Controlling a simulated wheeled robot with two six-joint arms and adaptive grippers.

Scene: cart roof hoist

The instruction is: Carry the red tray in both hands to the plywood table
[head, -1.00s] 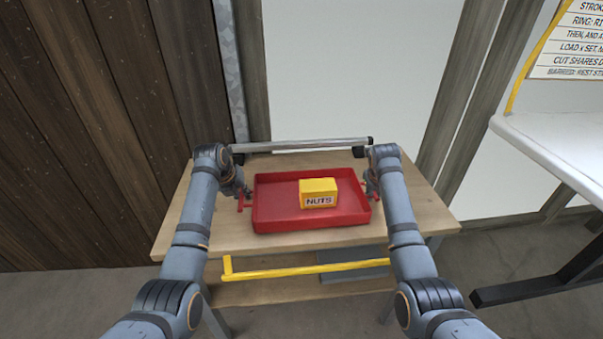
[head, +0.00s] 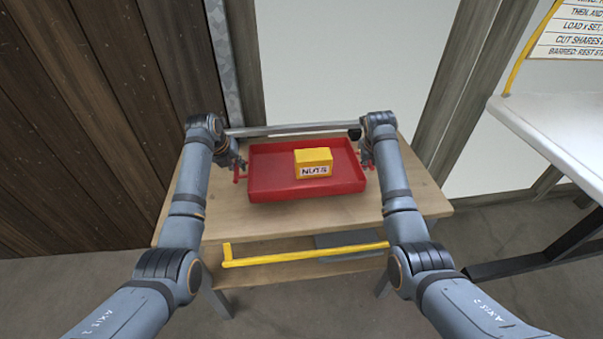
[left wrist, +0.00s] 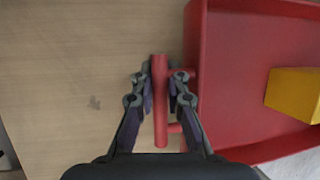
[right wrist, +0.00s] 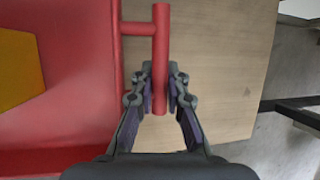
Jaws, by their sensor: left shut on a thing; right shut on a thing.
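The red tray (head: 262,185) is level over a light wood-topped table (head: 300,222), with a yellow box marked NUTS (head: 313,163) inside it. Whether a gap lies under the tray is hard to tell. My left gripper (head: 238,168) is shut on the tray's left bar handle, which shows between the fingers in the left wrist view (left wrist: 160,85). My right gripper (head: 367,161) is shut on the right bar handle, seen between the fingers in the right wrist view (right wrist: 160,85).
A yellow rail (head: 305,256) runs along the table's front, below the top. A grey metal bar (head: 290,130) lies behind the tray. A white-topped bench (head: 550,140) stands at the right, a dark plank wall (head: 90,120) at the left.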

